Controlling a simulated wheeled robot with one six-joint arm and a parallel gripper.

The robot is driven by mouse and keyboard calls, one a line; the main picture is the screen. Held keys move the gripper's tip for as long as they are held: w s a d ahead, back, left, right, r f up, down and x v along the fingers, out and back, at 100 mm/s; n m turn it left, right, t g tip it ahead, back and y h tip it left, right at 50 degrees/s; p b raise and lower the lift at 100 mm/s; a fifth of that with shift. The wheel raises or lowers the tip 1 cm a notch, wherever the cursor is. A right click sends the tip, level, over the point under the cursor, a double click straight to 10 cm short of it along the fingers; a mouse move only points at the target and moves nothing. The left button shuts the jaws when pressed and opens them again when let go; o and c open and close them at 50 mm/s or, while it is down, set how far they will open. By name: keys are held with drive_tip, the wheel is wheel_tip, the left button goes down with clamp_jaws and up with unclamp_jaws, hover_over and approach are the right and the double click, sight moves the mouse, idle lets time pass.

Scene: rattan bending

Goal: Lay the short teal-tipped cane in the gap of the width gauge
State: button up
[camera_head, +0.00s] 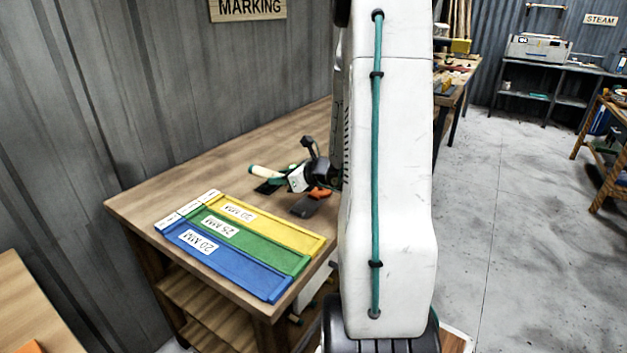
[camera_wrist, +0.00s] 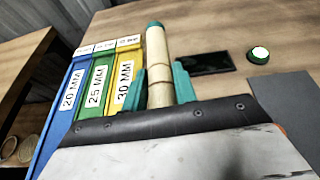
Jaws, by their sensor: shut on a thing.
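The short cane (camera_head: 265,172) is pale with a teal tip and sticks out to the left of my gripper (camera_head: 283,178) in the head view. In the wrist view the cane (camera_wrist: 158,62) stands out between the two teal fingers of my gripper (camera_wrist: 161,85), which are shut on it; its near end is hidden. It is held over or just above the bench top; the exact height is unclear. A dark flat block (camera_wrist: 205,63) lies to the right of the cane in the wrist view. I cannot tell whether this is the width gauge, and no gap shows in it.

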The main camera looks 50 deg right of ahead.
hover_over(314, 209)
drive_tip(key=shift+f+m, duration=0.3)
drive_tip(key=shift+m, duration=0.1)
drive_tip(key=shift+f, duration=3.25)
drive_tip(key=o, duration=1)
drive_tip(key=shift+o, duration=0.2)
drive_tip(key=v, duration=0.7)
drive_tip(key=shift+s+a+r, duration=0.1)
drive_tip(key=shift+s+r, duration=0.1)
drive_tip(key=shift+s, duration=0.1)
